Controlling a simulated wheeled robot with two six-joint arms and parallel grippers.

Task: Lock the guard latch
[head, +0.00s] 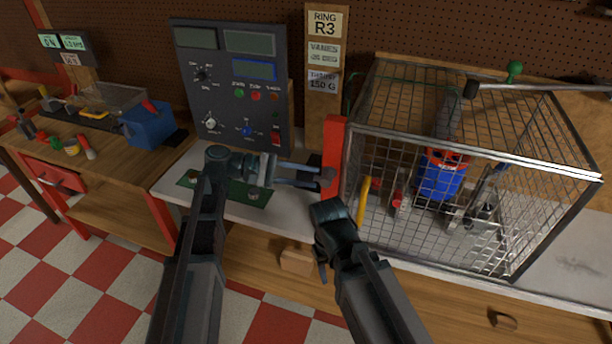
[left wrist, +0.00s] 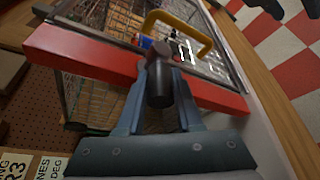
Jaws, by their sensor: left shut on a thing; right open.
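The guard is a wire-mesh cage (head: 470,145) on the bench at the right, and it is down on the bench top. A red upright bar (head: 335,150) stands at its left edge, and a yellow handle (head: 363,200) is beside it. My left gripper (head: 322,178) is shut on the dark latch knob (left wrist: 160,85) at the red bar, which also shows in the left wrist view (left wrist: 90,55). The fingers lie on both sides of the knob. I cannot tell the latch's position. My right gripper (head: 322,262) is open and empty in front of the bench, below the left one, partly hidden by its own wrist.
A blue ducted rotor (head: 440,178) stands inside the cage. A control panel (head: 230,85) stands behind my left arm, with a green mat (head: 250,195) in front. A side bench at the left holds a blue box (head: 150,125) and tools. A drawer front is below the bench.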

